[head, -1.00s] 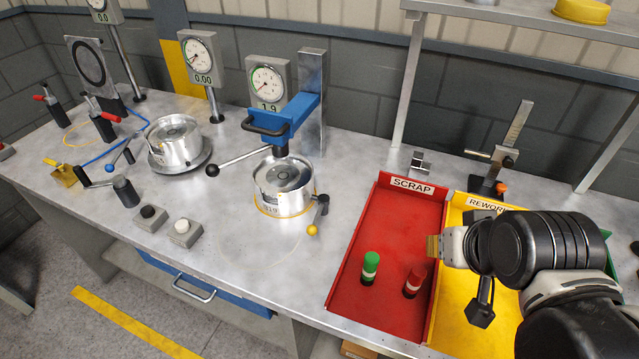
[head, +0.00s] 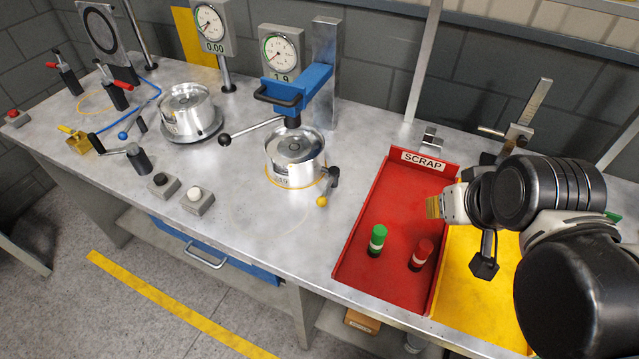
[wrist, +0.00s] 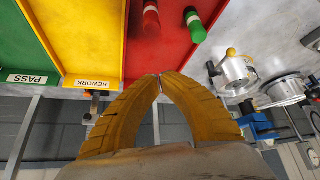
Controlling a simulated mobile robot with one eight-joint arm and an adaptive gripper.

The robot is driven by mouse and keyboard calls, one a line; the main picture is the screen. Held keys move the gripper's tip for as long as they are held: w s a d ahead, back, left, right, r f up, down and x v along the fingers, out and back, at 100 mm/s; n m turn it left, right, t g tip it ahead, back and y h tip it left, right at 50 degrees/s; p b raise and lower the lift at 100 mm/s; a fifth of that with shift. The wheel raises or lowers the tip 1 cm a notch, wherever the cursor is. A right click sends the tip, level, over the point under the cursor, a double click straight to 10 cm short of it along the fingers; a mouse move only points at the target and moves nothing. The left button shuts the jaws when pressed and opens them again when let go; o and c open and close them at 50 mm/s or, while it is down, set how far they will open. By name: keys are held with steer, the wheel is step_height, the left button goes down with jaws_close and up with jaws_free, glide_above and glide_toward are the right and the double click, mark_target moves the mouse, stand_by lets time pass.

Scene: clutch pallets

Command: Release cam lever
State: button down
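A short dark lever with a yellow knob (head: 322,200) sits at the right side of a silver round clutch unit (head: 295,155), under a blue press arm (head: 296,88). The yellow knob shows again in the wrist view (wrist: 231,52). A longer lever with a black ball (head: 225,139) reaches left from the press. I cannot tell for sure which lever is the cam lever. My gripper (head: 433,207) hangs over the red scrap tray, well right of the clutch unit, touching neither lever. In the wrist view its tan fingertips (wrist: 160,76) meet with nothing between them.
The red scrap tray (head: 361,222) holds a green and a red cylinder; the yellow tray (head: 470,310) adjoins it. A second clutch unit (head: 187,113) and two push buttons (head: 180,190) stand left. The bench front before the clutch unit is clear.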

steer(key=w+a+r+n+g+y+p, duration=0.2)
steer(key=w+a+n+p, duration=0.2)
steer(key=w+a+n, duration=0.45)
steer(key=w+a+f+n+g+p, duration=0.1)
steer(key=w+a+f+n, duration=0.1)
steer(key=a, duration=0.5)
steer(key=w+a+f+n+g+y+p, duration=0.1)
steer(key=w+a+f+n+g+p, duration=0.1)
steer(key=a, duration=0.6)
step_height(320, 180, down, 2)
steer(key=w+n, duration=0.1)
steer(key=w, duration=0.1)
steer(key=shift+w+a+g+y, duration=0.15)
steer(key=shift+w+g+y, duration=0.15)
steer(key=shift+w, duration=0.05)
steer(key=shift+f+n, duration=0.1)
steer(key=shift+n, duration=0.15)
steer(key=b+x, duration=0.2)
steer(key=x, duration=0.7)
steer(key=shift+f+b, duration=0.25)
steer(key=shift+b, duration=0.15)
steer(key=d, duration=0.1)
steer(key=f, duration=0.1)
steer(key=d, duration=0.1)
steer(key=shift+s+d+f+b, duration=0.2)
steer(key=shift+s+d+b, duration=0.1)
steer(key=shift+b, duration=0.05)
steer(key=shift+s+d+f, duration=0.15)
steer(key=shift+d, duration=0.25)
